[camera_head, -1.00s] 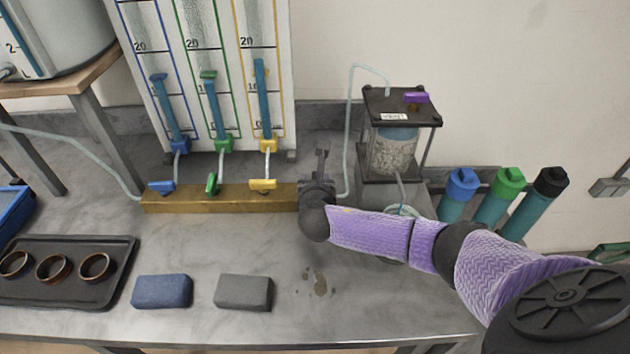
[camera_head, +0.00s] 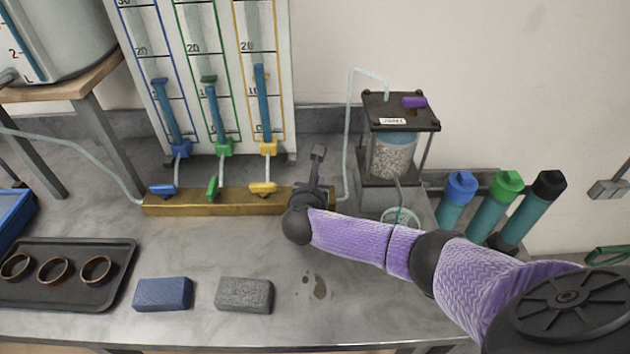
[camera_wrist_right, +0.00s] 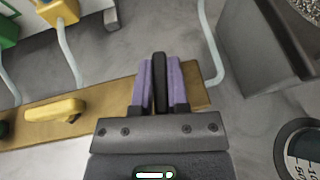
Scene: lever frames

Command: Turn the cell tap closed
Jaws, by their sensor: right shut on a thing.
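The brass manifold (camera_head: 225,207) lies along the bench, with blue (camera_head: 162,190), green (camera_head: 212,187) and yellow (camera_head: 263,188) tap handles on top. My right gripper (camera_head: 317,157) is at the manifold's right end. In the right wrist view its purple-padded fingers (camera_wrist_right: 160,80) are shut on a black tap handle (camera_wrist_right: 159,68), which I take to be the cell tap. The cell (camera_head: 393,152), a gravel-filled cylinder in a black frame, stands right of the gripper. My left gripper is not in view.
A graduated tube panel (camera_head: 215,60) stands behind the manifold. A clear hose (camera_head: 350,120) rises beside the cell. A blue block (camera_head: 163,293), a grey block (camera_head: 244,293) and a tray of rings (camera_head: 118,285) lie in front. Capped bottles (camera_head: 497,207) stand at right.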

